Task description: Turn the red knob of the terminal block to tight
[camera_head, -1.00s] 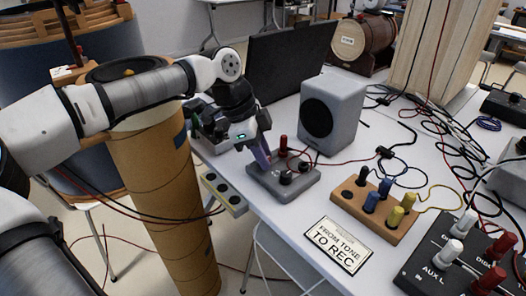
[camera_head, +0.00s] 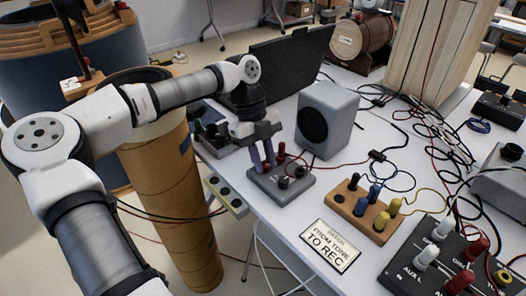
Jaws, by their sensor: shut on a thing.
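The terminal block (camera_head: 292,194) is a grey box near the left edge of the white table, in front of the speaker. My gripper (camera_head: 263,167) points down over its left side. Its two purple-grey fingers stand on either side of a small red knob (camera_head: 267,168), shut on it and partly hiding it. A taller red piece (camera_head: 281,149) stands upright just right of the fingers, at the back of the block. Two black knobs sit on the block, one in front (camera_head: 283,183) and one at the right (camera_head: 299,172). The red knob's turn angle cannot be read.
The grey speaker (camera_head: 328,120) stands close behind the block, and a dark laptop-like panel (camera_head: 285,62) is behind my arm. A wooden block with blue and yellow plugs (camera_head: 365,212) and a sign (camera_head: 330,245) lie to the right. Loose cables cross the table.

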